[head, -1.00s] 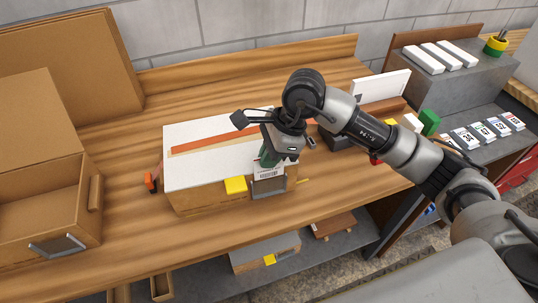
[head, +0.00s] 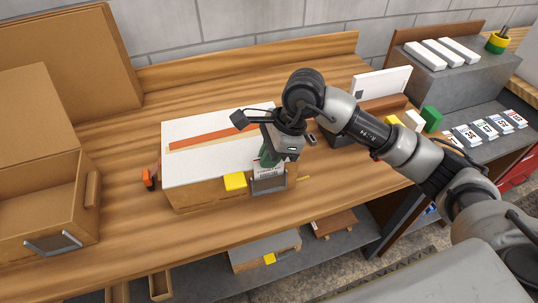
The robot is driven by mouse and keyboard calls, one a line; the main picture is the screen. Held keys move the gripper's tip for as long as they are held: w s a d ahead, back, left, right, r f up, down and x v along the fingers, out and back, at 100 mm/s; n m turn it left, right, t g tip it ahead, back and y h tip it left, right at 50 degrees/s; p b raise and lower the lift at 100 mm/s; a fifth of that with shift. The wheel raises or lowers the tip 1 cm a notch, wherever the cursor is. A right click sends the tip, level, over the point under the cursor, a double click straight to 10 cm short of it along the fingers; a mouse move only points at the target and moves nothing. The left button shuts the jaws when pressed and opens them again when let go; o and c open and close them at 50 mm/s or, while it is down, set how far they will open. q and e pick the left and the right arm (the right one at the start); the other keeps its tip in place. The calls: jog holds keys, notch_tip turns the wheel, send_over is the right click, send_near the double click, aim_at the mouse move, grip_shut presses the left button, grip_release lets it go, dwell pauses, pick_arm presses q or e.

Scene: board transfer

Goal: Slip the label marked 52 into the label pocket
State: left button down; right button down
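My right gripper (head: 270,154) points down over the front edge of a white-topped wooden box (head: 205,191). It is shut on a label (head: 268,169), with a green piece showing at the fingers and white below. The grey label pocket (head: 269,187) is on the box's front, directly under the gripper. The label's lower end is at the pocket's mouth and appears to be inside it; how deep is hard to tell. The number on the held label is too small to read. My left gripper is not in view.
Several other labels (head: 487,129) lie on the grey shelf at right. An open cardboard box (head: 41,205) stands at left, and an orange-handled tool (head: 149,178) lies between. The bench front is clear.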

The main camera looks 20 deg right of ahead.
jog(key=shift+f, duration=0.15)
jog(key=c, duration=1.3)
grip_release()
jog(key=shift+o, duration=0.2)
jog(key=b+v, duration=0.2)
jog(key=v, duration=0.8)
jog(key=shift+r, duration=0.4)
jog(key=shift+d, duration=0.1)
